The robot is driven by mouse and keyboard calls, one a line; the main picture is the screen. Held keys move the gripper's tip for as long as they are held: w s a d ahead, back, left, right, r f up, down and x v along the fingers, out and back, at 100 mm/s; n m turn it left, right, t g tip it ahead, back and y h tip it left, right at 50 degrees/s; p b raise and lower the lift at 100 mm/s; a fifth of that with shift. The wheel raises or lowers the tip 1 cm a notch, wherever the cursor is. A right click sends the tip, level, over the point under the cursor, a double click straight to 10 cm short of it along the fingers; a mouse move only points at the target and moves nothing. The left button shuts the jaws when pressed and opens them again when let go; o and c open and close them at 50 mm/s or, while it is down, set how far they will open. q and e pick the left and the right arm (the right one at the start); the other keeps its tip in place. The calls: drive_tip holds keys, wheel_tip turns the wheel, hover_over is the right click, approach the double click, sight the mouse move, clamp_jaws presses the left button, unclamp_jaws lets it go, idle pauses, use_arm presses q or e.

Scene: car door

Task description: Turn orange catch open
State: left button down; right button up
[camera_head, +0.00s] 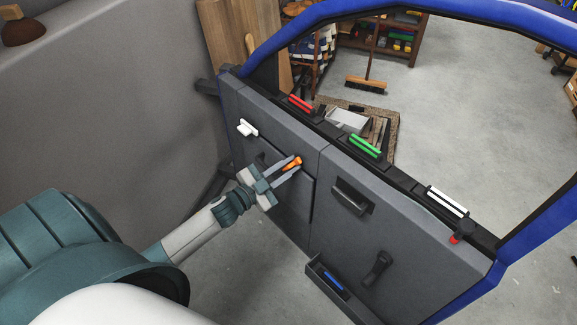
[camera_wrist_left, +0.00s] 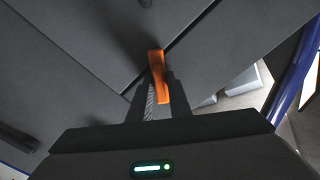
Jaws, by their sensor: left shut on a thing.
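The orange catch (camera_head: 292,164) sits on the grey car door panel (camera_head: 400,232), near the seam at the upper corner of a compartment lid (camera_head: 287,208). My left gripper (camera_head: 287,170) reaches in from the left, and its fingers are shut on the catch. In the left wrist view the catch (camera_wrist_left: 158,72) stands between the two fingertips (camera_wrist_left: 160,92), with its far end showing beyond them. In that view it lies across a dark seam between panels. The lid looks flush with the panel. My right gripper is not in view.
A white handle (camera_head: 247,128) is left of the catch. Red (camera_head: 300,105), green (camera_head: 365,146) and white (camera_head: 448,201) clips line the door's top edge.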

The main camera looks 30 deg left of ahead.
use_arm(q)
drive_tip(key=m, duration=0.3)
drive_tip(key=shift+d+m, duration=0.1)
drive_tip(key=shift+m, duration=0.3)
drive_tip(key=m, duration=0.2)
drive_tip(key=shift+f+m, duration=0.15)
drive_tip(key=shift+m, duration=0.15)
drive_tip(key=m+b, duration=0.1)
drive_tip(key=m, duration=0.2)
drive_tip(key=shift+m, duration=0.7)
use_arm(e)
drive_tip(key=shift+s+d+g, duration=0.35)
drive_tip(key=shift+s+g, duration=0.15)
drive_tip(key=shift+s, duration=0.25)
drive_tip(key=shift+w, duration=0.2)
use_arm(q)
drive_tip(key=c, duration=1.8)
unclamp_jaws()
drive_tip(key=shift+c, duration=0.2)
drive_tip(key=shift+s, duration=0.1)
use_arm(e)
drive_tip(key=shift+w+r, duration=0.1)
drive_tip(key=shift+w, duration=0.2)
use_arm(q)
drive_tip(key=shift+f, duration=0.1)
